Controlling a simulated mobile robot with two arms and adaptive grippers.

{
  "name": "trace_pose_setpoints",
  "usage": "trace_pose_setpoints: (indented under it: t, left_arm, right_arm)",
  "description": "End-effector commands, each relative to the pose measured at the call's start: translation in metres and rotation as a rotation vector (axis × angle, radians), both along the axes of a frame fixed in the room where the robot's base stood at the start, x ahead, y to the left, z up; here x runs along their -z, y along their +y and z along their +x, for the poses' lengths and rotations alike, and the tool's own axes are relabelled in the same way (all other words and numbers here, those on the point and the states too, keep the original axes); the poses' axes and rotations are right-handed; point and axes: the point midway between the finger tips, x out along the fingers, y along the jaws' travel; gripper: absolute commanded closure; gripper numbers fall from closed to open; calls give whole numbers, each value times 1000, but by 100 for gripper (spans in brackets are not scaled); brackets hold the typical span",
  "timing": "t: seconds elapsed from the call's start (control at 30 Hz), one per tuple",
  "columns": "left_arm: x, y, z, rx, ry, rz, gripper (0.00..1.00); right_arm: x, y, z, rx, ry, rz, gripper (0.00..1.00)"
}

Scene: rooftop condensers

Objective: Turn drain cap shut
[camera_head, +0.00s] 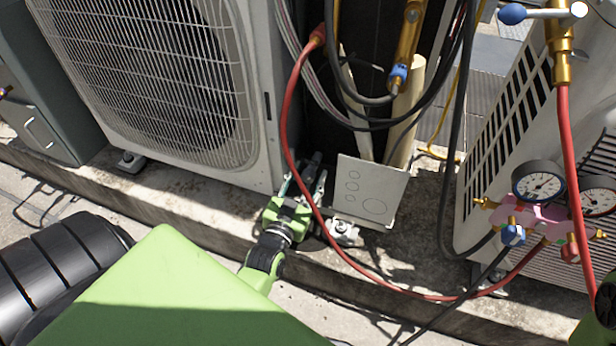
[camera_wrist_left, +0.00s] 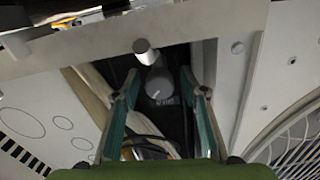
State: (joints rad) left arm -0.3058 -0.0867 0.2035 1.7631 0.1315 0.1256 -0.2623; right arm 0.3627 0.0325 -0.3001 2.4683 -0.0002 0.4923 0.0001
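My left gripper (camera_head: 303,186) reaches in low at the foot of the left condenser, beside a pale panel with printed circles (camera_head: 369,190). In the left wrist view its two teal fingers (camera_wrist_left: 160,73) stand apart. A dark grey round piece with small lettering, which looks like the drain cap (camera_wrist_left: 158,88), lies between the fingers with a gap on both sides. A lighter grey stub (camera_wrist_left: 147,51) sticks out just above it in the picture. I cannot make out the cap in the head view, where the gripper covers that spot.
The left condenser (camera_head: 165,75) and right condenser (camera_head: 520,110) flank the narrow gap. A red hose (camera_head: 291,130) hangs close to my left gripper and runs to the gauge manifold (camera_head: 545,215). Dark cables hang above the panel. The concrete ledge (camera_head: 200,205) has some bare room.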

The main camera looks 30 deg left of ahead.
Motion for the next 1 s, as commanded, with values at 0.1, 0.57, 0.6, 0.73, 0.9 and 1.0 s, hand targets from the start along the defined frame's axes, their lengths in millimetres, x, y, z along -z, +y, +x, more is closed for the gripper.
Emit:
trace_pose_setpoints:
  t: [0.1, 0.57, 0.6, 0.73, 0.9, 1.0]
  left_arm:
    - [0, 0, 0, 0, 0, 0, 68]
    - [-2, 0, 0, 0, -7, -24, 99]
    - [-2, 0, 0, 0, -10, -36, 99]
    - [-3, 0, 0, 1, -21, -92, 99]
    - [-4, 1, -1, 1, -49, -211, 99]
    - [-5, 0, -1, 1, -70, -300, 99]
  right_arm:
    - [0, 0, 0, 0, 0, 0, 60]
    - [-4, 0, -1, -2, -2, 2, 60]
    - [-5, -1, -1, -2, -2, 3, 60]
    - [3, -1, 12, -2, 46, 3, 60]
    - [7, -2, 22, -4, 96, 6, 60]
    - [11, -3, 27, -6, 126, 9, 60]
